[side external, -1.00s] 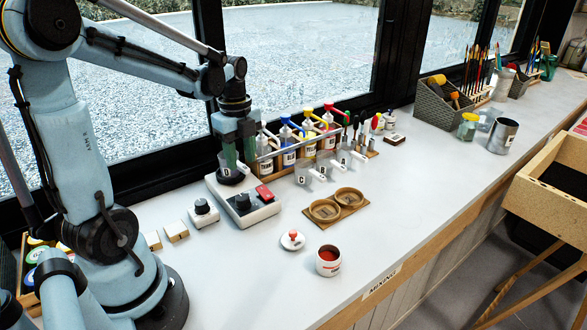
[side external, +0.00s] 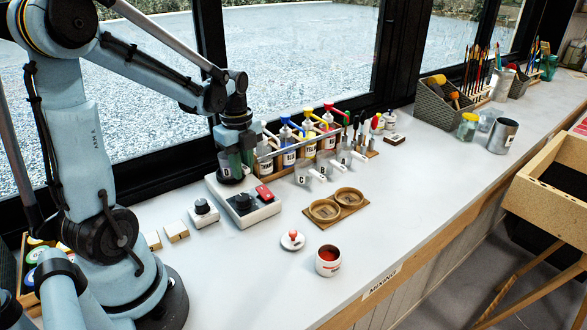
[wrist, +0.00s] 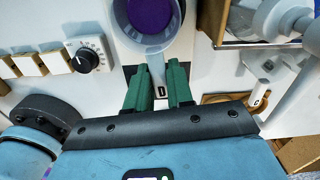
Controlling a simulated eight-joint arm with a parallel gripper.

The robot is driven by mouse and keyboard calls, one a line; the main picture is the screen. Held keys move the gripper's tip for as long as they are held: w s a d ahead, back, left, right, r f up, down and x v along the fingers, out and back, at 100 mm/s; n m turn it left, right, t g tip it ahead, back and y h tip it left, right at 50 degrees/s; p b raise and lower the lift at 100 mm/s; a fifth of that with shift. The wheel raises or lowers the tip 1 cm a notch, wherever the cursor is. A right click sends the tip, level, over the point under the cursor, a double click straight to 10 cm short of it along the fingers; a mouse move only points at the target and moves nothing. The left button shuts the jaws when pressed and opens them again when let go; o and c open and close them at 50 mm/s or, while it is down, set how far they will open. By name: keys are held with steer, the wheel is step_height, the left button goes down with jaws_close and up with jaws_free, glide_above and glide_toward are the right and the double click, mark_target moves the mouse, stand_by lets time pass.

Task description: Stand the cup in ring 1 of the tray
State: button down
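The cup (wrist: 150,42), pale with purple contents and a tab marked D, stands on the stirrer-like device (side external: 252,211). I see no clear squeeze on the tab. The tray (side external: 350,212) is a brown board with two round rings, empty, to the right of the device. I cannot read the ring numbers.
A white lid with a red knob (side external: 292,240) and a jar with red contents (side external: 328,262) stand in front of the tray. Cups marked C, B and A (side external: 301,174) stand behind it, before a bottle rack (side external: 268,165). A dial box (side external: 203,212) stands left.

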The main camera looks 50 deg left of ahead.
steer(key=shift+r, duration=0.1)
steer(key=shift+r, duration=1)
steer(key=shift+r, duration=0.15)
steer(key=shift+r, duration=1.25)
